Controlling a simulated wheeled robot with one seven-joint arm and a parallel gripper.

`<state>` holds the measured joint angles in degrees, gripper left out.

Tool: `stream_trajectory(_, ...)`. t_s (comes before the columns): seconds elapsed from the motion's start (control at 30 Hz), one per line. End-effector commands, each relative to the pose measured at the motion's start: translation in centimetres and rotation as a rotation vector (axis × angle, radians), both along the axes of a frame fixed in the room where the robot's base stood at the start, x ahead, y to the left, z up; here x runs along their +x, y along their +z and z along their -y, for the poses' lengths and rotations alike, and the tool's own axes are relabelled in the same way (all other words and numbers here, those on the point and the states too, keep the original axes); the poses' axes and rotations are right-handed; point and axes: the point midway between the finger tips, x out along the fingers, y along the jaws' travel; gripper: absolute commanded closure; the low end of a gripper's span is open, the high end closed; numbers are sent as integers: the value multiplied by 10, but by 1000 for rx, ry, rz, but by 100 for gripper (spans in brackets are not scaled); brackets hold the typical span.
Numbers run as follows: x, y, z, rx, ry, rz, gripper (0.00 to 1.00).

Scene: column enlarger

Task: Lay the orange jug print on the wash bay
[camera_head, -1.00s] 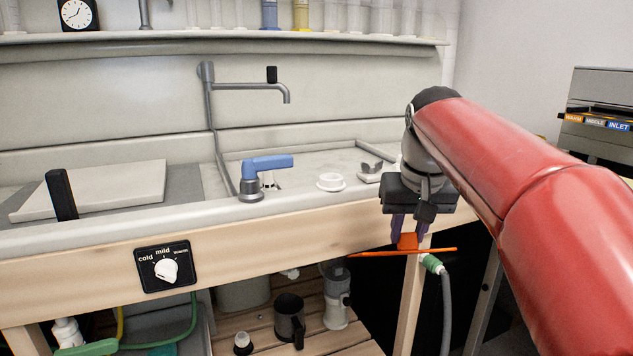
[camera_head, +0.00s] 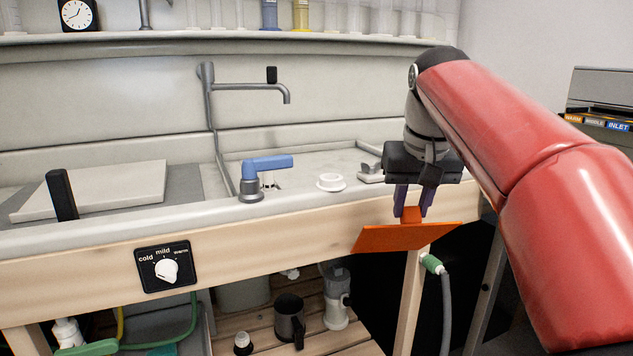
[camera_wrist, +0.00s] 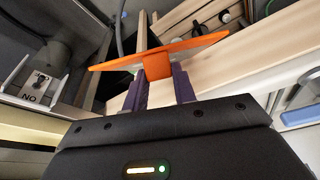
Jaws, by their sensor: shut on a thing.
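My gripper (camera_head: 412,203) is shut on the raised tab of a flat orange piece, the orange jug print (camera_head: 395,238). The print hangs tilted below the fingers, in front of the wooden front rail of the sink bench, with its broad face partly toward the head camera. In the wrist view the orange print (camera_wrist: 190,46) shows nearly edge-on between the purple fingers (camera_wrist: 158,88). No jug picture can be made out on it. No label in view names the wash bay; a pale sink bench (camera_head: 300,207) stands behind the print.
On the bench are a blue-handled lever (camera_head: 268,163), a white round plug (camera_head: 331,182), a pale board (camera_head: 95,188) and a black upright handle (camera_head: 61,195). A swing tap (camera_head: 250,87) rises behind. A hose (camera_head: 445,310) hangs below the print. A dial (camera_head: 165,268) is on the rail.

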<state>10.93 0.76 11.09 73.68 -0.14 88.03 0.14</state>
Motion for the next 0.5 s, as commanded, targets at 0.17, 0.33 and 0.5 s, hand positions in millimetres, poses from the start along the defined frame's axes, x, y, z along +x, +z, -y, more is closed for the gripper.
stream_trajectory(0.17,1,15,-1,3,2,6,100)
stream_trajectory(0.33,2,29,-1,3,3,7,100)
stream_trajectory(0.5,1,41,-1,2,3,5,100)
